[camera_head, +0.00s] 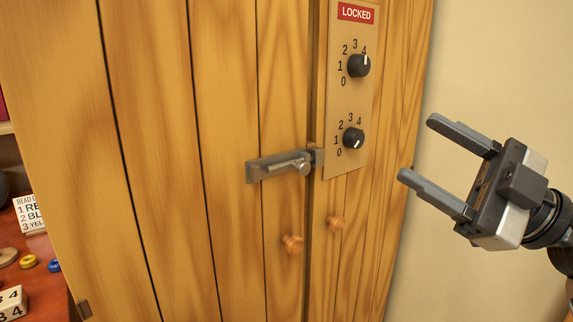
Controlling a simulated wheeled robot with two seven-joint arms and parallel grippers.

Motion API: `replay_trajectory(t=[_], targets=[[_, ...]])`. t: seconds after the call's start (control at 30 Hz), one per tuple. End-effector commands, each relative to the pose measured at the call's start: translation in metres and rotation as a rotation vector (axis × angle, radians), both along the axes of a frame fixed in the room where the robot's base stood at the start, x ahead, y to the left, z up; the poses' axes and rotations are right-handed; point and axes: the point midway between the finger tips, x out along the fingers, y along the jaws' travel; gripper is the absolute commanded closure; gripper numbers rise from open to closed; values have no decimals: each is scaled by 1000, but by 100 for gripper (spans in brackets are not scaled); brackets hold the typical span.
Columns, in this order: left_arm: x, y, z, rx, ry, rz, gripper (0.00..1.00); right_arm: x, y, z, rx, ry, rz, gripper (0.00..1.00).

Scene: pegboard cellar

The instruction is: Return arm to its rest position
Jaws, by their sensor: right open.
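My right gripper (418,148) is open and empty at the right of the head view, its two grey fingers pointing left towards the cabinet. It is apart from the wooden cabinet (160,120), in front of the cream wall. My left gripper is not in view. The cabinet carries a panel with a red LOCKED sign (356,13), an upper dial (358,66) and a lower dial (353,138). The upper dial's white mark points up near 4. The lower dial's white mark points towards its lower right.
A metal bolt latch (285,166) lies across the gap between the doors. Two round wooden knobs (292,244) (335,224) stick out below it.

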Motion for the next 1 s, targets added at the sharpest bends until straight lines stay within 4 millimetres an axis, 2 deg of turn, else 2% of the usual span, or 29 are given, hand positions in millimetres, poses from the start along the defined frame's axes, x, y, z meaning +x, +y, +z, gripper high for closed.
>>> replay_trajectory(t=[0.07,0.17,0.2,0.23,0.33,0.43,0.5,0.6,0.7,0.8,0.9,1.0], targets=[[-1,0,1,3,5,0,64,7,-1,-29,175,49,-34,38],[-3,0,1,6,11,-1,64,24,-15,-86,388,184,-203,38],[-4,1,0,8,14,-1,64,29,-21,-116,442,266,-294,38],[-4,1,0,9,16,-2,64,31,-25,-138,467,326,-358,38],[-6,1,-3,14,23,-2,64,29,-30,-213,483,541,-541,38],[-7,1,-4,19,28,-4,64,10,-25,-287,432,765,-676,38],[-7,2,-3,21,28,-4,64,-12,-17,-334,372,918,-740,38],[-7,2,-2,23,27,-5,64,-47,-2,-387,273,1106,-784,38],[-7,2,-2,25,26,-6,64,-80,13,-423,187,1247,-789,38],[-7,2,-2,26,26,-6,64,-102,24,-442,126,1332,-779,38],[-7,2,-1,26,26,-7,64,-113,29,-451,97,1371,-772,38],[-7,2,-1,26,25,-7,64,-115,30,-452,91,1379,-769,38]])
